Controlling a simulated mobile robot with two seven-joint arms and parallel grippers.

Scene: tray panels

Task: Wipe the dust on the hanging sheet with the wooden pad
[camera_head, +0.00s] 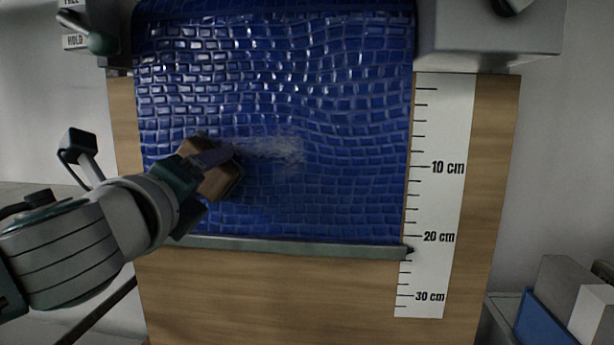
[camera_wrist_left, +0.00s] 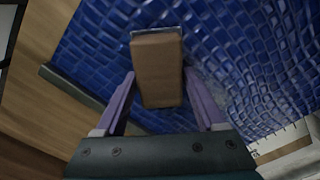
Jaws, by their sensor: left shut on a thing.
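The hanging sheet (camera_head: 340,100) is blue with a glossy brick-like pattern. It hangs in front of a wooden board, with a grey bar along its lower edge. A pale patch of dust (camera_head: 280,150) lies on the sheet just right of my left gripper. My left gripper (camera_head: 212,165) is shut on the wooden pad (camera_head: 224,181), at the sheet's lower left. In the left wrist view the brown pad (camera_wrist_left: 157,70) sits between the purple fingers of the gripper (camera_wrist_left: 158,100), with the sheet behind it. Whether the pad touches the sheet I cannot tell. My right gripper is not in view.
The wooden board (camera_head: 270,290) has a white scale (camera_head: 437,200) marked in centimetres, right of the sheet. A grey housing (camera_head: 490,38) is at the upper right. A lever with a green knob (camera_head: 101,43) is at the upper left. Boxes (camera_head: 565,290) stand at the lower right.

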